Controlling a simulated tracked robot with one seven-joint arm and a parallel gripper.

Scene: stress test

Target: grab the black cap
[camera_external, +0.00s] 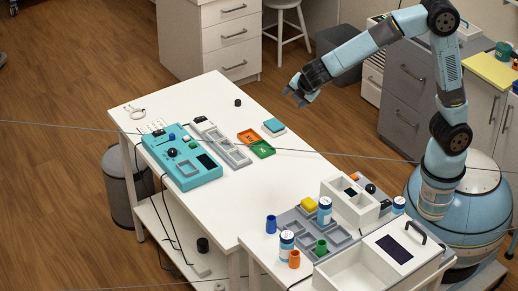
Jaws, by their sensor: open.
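A small black cylinder (238,102), which looks like the black cap, stands alone on the white table (215,92) near its far edge. My gripper (294,97) is open and empty. In the picture it hangs to the right of the black cylinder, clearly apart from it, with its fingers pointing down and left. Its height above the table is hard to judge from this one view. Another black cylindrical thing (202,244) is on the lower shelf under the table.
Bottles and cups stand on the nearer table. A thin cable crosses the view. The tabletop around the black cylinder is clear.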

